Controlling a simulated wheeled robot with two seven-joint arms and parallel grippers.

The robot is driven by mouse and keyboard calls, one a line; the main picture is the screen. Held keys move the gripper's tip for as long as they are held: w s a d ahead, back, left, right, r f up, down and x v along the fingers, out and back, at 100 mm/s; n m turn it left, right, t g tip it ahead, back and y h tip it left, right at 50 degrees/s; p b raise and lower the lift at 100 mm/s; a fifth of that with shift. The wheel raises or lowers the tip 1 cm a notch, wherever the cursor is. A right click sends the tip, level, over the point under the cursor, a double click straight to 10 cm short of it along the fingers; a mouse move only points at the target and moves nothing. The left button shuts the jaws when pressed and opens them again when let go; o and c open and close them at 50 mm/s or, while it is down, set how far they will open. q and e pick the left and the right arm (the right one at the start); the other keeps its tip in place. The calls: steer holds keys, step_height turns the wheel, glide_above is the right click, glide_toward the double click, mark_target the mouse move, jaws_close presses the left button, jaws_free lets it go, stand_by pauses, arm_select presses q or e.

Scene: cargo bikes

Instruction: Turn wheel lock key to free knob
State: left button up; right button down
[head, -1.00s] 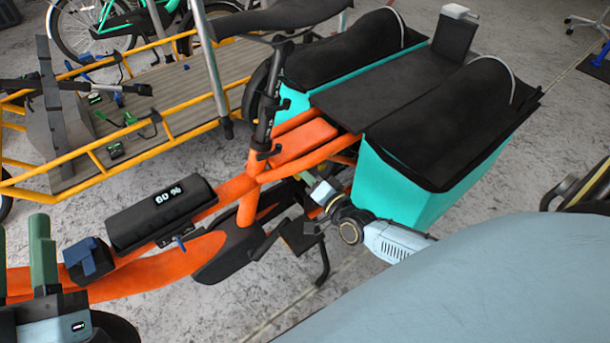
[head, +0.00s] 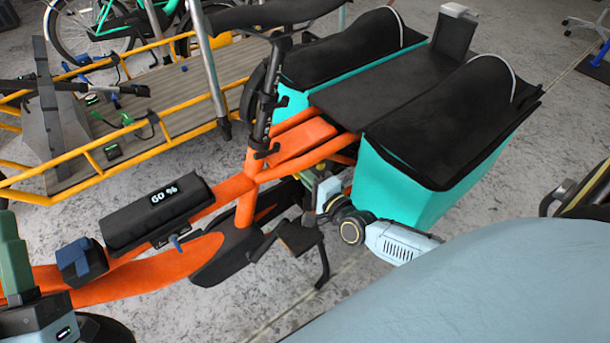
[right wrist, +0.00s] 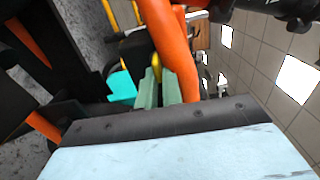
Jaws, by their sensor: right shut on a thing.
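The orange cargo bike (head: 150,272) stands across the head view. My right gripper (head: 312,192) is at its rear, below the orange frame and beside the teal bag. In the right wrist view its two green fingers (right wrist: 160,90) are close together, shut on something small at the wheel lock. My left gripper (head: 14,262) is at the lower left edge, away from the lock. Only one green finger of it shows, the rest is cut off.
A black battery (head: 160,212) reading 60 % sits on the frame, with a small blue key (head: 178,242) at its side. A teal pannier (head: 420,190) and the orange tube (right wrist: 172,55) are close to my right gripper. A yellow-railed cargo bed (head: 180,98) stands behind.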

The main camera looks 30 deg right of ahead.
stand_by(0.3)
steer(key=c, duration=1.6)
jaws_free()
steer(key=shift+o, duration=0.2)
steer(key=shift+s, duration=0.15)
